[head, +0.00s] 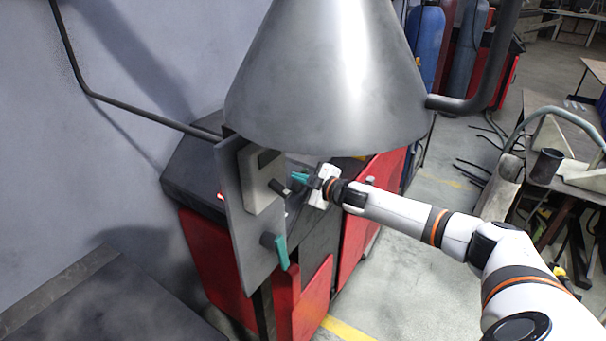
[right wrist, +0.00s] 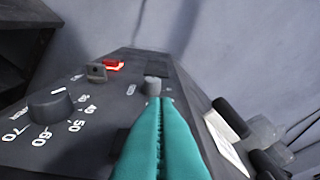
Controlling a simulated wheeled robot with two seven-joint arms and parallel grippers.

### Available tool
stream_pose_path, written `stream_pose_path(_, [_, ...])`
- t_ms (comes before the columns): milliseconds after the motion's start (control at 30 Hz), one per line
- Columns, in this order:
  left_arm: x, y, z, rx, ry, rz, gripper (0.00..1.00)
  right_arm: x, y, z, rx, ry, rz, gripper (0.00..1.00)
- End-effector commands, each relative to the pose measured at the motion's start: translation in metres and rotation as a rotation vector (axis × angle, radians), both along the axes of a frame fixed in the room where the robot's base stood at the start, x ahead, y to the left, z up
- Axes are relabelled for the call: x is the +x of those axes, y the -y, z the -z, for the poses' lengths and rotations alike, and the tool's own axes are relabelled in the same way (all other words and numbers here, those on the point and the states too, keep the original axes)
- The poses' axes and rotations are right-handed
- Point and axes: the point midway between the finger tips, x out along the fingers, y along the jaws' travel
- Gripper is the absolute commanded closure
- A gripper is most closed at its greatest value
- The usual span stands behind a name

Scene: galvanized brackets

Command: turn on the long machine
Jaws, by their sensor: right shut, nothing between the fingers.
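The long machine is a red cabinet with a dark sloping top (head: 190,172), partly hidden behind a grey plate and a metal cone. In the right wrist view its black control panel (right wrist: 100,130) has a numbered dial (right wrist: 50,108), a small grey toggle-like part (right wrist: 96,71), a red glowing switch (right wrist: 114,66) and a small round knob (right wrist: 153,85). My right gripper (head: 300,177) is over the machine top. Its teal fingers (right wrist: 165,103) are shut and empty, with tips just in front of the small knob; I cannot tell whether they touch it. My left gripper is not in view.
A large metal cone (head: 325,85) hangs above the gripper. Gas cylinders (head: 427,45) stand behind; a cluttered bench (head: 560,165) is at right. Floor between is open.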

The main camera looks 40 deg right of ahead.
Motion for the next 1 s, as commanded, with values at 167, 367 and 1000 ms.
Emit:
stream_pose_path(167, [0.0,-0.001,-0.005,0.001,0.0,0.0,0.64,0.005,0.01,0.01,0.001,0.001,0.0,1.0])
stream_pose_path(367, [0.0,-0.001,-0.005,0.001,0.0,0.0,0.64,0.005,0.012,0.014,0.001,0.001,-0.003,1.0])
stream_pose_path(1000, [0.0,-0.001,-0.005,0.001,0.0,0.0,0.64,0.008,0.02,0.017,0.001,0.001,-0.001,1.0])
